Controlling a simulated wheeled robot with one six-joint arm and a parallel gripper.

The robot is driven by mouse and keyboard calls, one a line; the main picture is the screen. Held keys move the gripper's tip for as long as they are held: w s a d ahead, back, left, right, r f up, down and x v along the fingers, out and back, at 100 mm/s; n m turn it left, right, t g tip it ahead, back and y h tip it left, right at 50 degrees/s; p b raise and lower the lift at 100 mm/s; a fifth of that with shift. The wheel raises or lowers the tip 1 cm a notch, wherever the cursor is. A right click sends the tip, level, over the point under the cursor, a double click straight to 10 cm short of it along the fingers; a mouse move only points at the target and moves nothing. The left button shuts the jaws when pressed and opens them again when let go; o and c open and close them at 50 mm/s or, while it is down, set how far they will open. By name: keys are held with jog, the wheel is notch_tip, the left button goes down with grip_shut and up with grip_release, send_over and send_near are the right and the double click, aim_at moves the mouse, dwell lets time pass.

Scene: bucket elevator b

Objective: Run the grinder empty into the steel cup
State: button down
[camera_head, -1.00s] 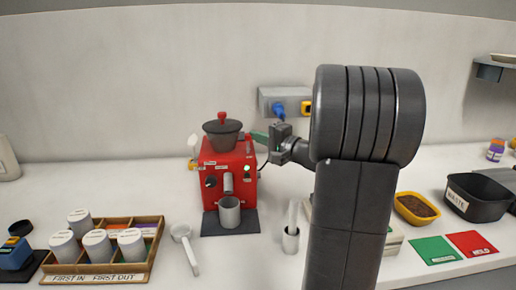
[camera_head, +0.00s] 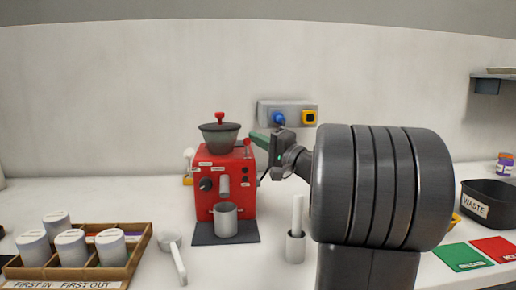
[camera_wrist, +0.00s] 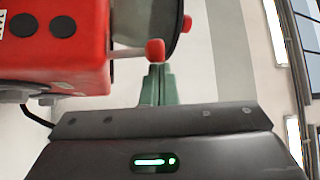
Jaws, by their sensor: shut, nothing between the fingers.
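The red grinder (camera_head: 236,188) stands upright on a dark mat, with a dark lidded hopper (camera_head: 220,138) on top. The steel cup (camera_head: 225,221) stands on the mat under the grinder's spout. I cannot see into the cup or the hopper. My gripper (camera_head: 256,141) is shut and empty at the grinder's upper right. A red-tipped lever (camera_head: 247,143) shows there. In the wrist view, my green fingertips (camera_wrist: 158,72) are just below the lever's red tip (camera_wrist: 155,50); I cannot tell whether they touch.
A wooden rack (camera_head: 140,250) of white-lidded canisters stands at the left front. A scoop (camera_head: 176,258) lies beside it. A small cup with a white stick (camera_head: 296,247) stands right of the grinder. A black waste bin (camera_head: 488,205) and green and red cards are at the right.

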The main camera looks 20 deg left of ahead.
jog(key=s+d, duration=0.2)
jog(key=d, duration=0.5)
jog(key=s+d+p, duration=0.1)
jog(key=s+d, duration=0.1)
jog(key=d, duration=0.5)
jog(key=shift+s+f, duration=0.35)
jog(key=shift+f, duration=0.1)
jog(key=w+a+r+m+h+p, duration=0.1)
jog(key=w+a+m+h+p, duration=0.1)
jog(key=w+a+p, duration=0.3)
jog(key=a+p, duration=0.4)
jog(key=shift+m+p, duration=0.3)
jog(key=shift+p, duration=0.05)
jog(key=shift+w+a+r+m+h+p, duration=0.15)
jog(key=shift+w+m+h+p, duration=0.15)
jog(key=shift+p, duration=0.95)
jog(key=m+h+p, duration=0.1)
jog(key=p, duration=0.5)
jog(key=shift+w+r, duration=0.1)
jog(key=shift+r, duration=0.05)
jog(key=p, duration=0.3)
jog(key=m+g+h+p, duration=0.1)
jog(key=p, duration=0.2)
jog(key=shift+s+a+r, duration=0.15)
jog(key=shift+s+r, duration=0.05)
jog(key=shift+r, duration=0.05)
jog(key=shift+f+b+v, duration=0.2)
jog(key=shift+b+v, duration=0.15)
jog(key=shift+v, duration=1.15)
